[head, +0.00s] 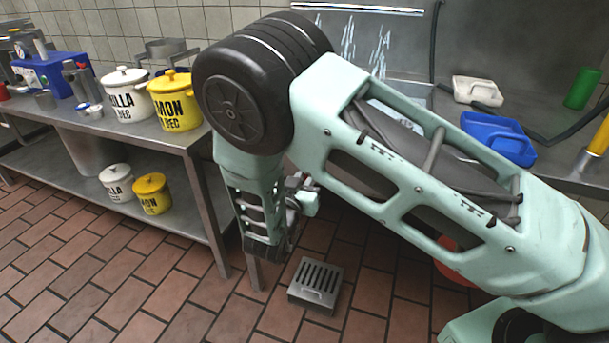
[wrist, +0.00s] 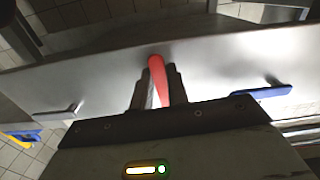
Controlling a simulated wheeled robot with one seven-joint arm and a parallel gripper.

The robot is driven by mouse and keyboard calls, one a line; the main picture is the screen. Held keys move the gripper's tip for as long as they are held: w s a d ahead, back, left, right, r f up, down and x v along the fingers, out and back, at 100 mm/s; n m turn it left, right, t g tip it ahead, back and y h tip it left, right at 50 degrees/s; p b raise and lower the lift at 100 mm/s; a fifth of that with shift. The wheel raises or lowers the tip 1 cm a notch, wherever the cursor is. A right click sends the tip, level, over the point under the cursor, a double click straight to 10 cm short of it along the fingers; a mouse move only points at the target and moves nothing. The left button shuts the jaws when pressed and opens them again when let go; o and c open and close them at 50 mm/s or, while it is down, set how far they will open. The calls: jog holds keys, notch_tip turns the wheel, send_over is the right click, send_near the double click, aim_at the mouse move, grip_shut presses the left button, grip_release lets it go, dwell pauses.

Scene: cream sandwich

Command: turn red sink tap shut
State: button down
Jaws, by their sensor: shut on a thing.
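The red tap (wrist: 158,72) shows in the wrist view as a rounded red lever in front of a steel surface. My gripper (wrist: 159,88) has one dark finger on each side of it and is shut on it. The lever's lower part runs down between the fingers, and its base is hidden. In the head view my own arm covers the middle of the picture, and neither the red tap nor my fingertips can be made out there.
A blue lever (wrist: 262,92) stands to the right of my gripper. In the head view, a steel table (head: 160,138) with lidded pots (head: 176,108) is at left, a grated box (head: 316,284) is on the tiled floor, and a blue tray (head: 497,137) lies on the right counter.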

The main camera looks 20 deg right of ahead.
jog(key=s+d+r+n+p, duration=0.3)
jog(key=n+p, duration=0.9)
jog(key=n, duration=0.5)
jog(key=shift+d+r, duration=0.15)
jog(key=shift+r, duration=0.7)
jog(key=shift+w, duration=0.1)
jog(key=c, duration=1.4)
grip_release()
jog(key=shift+o, duration=0.2)
jog(key=b+v, duration=0.1)
jog(key=v, duration=1.6)
jog(key=shift+s+b, duration=0.2)
jog(key=shift+b, duration=0.2)
